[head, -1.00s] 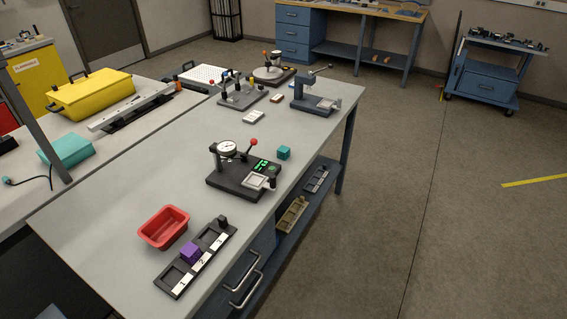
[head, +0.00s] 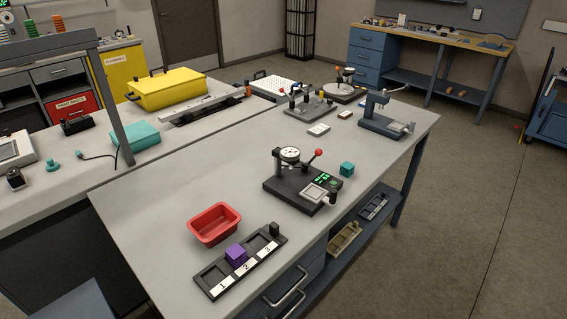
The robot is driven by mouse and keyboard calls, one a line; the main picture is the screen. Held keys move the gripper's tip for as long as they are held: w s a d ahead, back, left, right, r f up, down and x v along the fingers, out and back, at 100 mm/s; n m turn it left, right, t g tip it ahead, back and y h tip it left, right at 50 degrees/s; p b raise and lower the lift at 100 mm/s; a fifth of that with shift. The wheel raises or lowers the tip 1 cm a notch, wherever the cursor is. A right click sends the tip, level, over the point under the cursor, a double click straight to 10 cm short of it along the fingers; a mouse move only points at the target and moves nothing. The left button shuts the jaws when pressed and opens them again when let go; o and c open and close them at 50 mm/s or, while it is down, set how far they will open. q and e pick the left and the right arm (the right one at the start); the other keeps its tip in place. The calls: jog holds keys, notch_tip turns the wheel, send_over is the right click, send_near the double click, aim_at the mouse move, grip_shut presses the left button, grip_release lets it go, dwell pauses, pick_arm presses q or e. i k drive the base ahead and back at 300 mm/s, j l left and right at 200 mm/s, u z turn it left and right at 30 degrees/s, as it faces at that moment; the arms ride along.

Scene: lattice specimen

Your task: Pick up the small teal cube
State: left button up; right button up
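The small teal cube (head: 347,169) sits on the grey workbench (head: 160,222) in the head view. It is near the bench's right edge, just right of and behind a black gauge fixture (head: 294,190) with a round dial, a red-knobbed lever and a green display. The cube looks apart from the fixture, with bare bench around its other sides. Neither of my grippers shows in the head view.
A red bin (head: 214,224) and a black tray numbered 1 to 3 (head: 215,283), holding a purple cube (head: 236,254), are at the front. A blue press (head: 383,122) and other fixtures stand behind. Open floor (head: 460,200) lies to the right.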

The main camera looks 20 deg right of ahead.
aim_at(346, 168)
jog(key=i+l+u, duration=0.15)
jog(key=l+u, duration=0.3)
jog(key=l, duration=0.3)
jog(key=l+u, duration=0.45)
jog(key=l, duration=0.3)
jog(key=l+u, duration=0.5)
jog(key=l, duration=0.3)
jog(key=k, duration=0.05)
